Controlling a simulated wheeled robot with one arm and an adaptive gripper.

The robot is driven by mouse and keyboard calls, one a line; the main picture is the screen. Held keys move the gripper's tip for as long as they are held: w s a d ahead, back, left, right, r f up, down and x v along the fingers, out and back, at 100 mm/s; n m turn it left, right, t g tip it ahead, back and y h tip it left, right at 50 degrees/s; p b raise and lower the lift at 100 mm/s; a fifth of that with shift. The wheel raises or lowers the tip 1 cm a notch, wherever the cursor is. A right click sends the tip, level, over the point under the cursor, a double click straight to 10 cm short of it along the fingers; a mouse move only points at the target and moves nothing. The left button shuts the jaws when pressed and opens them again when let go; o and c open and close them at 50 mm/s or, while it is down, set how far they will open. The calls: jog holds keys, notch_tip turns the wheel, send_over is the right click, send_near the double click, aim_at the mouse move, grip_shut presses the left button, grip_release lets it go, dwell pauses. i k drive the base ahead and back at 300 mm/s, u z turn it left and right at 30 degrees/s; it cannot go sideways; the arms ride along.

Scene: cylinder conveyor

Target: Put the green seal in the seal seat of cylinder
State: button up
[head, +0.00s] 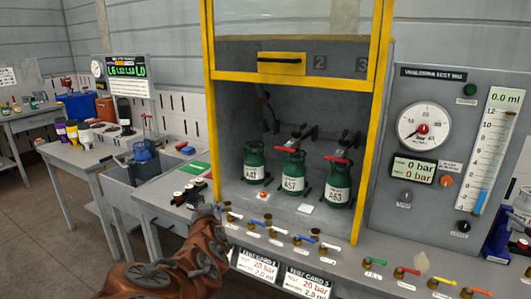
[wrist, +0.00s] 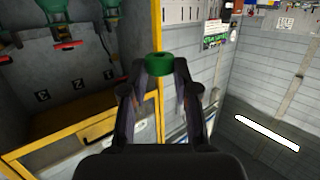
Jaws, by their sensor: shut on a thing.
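My gripper (wrist: 160,72) is shut on the green seal (wrist: 159,65), a small thick ring with a dark hole, held between the fingertips in the wrist view. In the head view my arm rises from the bottom to the front left of the cabinet, and I cannot make out the seal there. Three green cylinders stand upright in the cabinet: a left one (head: 255,163), a middle one (head: 292,173) and a right one (head: 338,184). The middle and right ones have red parts at their valves. The gripper is apart from them. I cannot make out a seal seat.
The yellow-framed cabinet door (head: 283,63) is raised above the cylinders. Several coloured valve handles line the bench's front edge, one blue (head: 303,239). A test panel with a pressure gauge (head: 424,126) stands right. A sink (head: 125,177) and side table (head: 75,154) are left.

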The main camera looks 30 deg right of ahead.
aim_at(254, 142)
jog(key=z, duration=0.05)
jog(key=k, duration=0.45)
jog(key=u, duration=0.95)
jog(key=i, duration=2.25)
jog(key=z, duration=1.4)
jog(key=i, duration=0.75)
jog(key=z, duration=0.1)
